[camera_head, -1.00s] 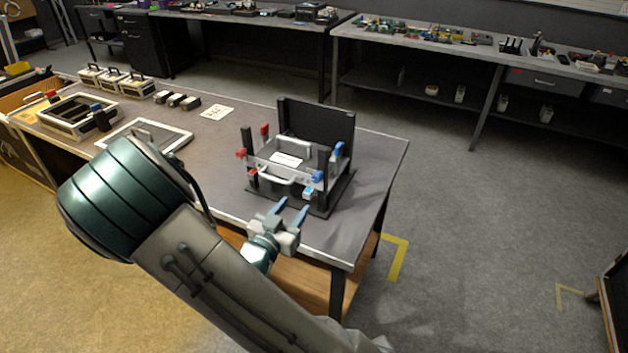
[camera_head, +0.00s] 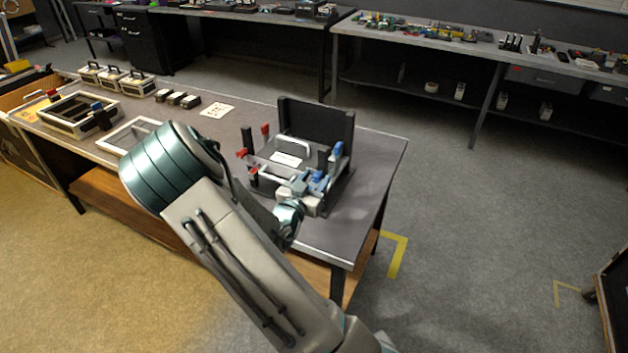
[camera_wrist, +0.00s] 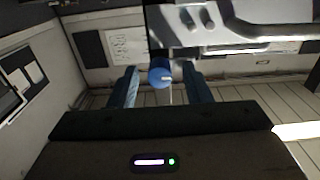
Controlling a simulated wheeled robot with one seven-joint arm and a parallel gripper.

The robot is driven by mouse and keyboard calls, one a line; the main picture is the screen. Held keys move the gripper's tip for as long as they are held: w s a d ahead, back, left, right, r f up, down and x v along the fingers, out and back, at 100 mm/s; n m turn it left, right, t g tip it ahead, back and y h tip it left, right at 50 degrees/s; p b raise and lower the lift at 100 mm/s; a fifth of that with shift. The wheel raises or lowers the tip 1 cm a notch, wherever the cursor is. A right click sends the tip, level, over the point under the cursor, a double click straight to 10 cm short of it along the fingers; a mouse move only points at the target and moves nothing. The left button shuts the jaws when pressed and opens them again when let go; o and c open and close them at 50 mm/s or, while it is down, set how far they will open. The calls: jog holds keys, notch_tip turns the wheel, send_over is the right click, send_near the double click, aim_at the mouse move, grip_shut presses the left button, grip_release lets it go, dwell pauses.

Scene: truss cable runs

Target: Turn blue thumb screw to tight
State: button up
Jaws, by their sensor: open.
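The blue thumb screw (camera_wrist: 160,75) shows in the wrist view as a round blue knob with a pale mark on its face. It lies between the two blue fingers of my open gripper (camera_wrist: 160,88), with a gap visible on either side. In the head view my gripper (camera_head: 318,182) is at the front right corner of the black fixture (camera_head: 315,122), and it largely hides the screw there. The fixture holds a clear plate with a white label and pale handles. Another blue part (camera_head: 337,150) stands on the fixture's right side.
Red parts (camera_head: 242,153) are on the fixture's left side. The grey table (camera_head: 370,190) has free room to the right of the fixture. White-framed trays (camera_head: 75,115) and small cases stand at the left. A card (camera_head: 217,110) lies behind.

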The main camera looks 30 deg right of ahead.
grip_shut()
jog(key=shift+n, duration=0.3)
jog(key=n+p, duration=0.1)
jog(key=n, duration=0.2)
jog(key=shift+n, duration=0.4)
jog(key=n+p, duration=0.2)
jog(key=n, duration=0.2)
jog(key=n+p, duration=0.1)
jog(key=n, duration=0.4)
jog(key=shift+w+a, duration=0.1)
jog(key=shift+f+n+p, duration=0.15)
jog(key=shift+n+p, duration=0.5)
jog(key=shift+n, duration=1.55)
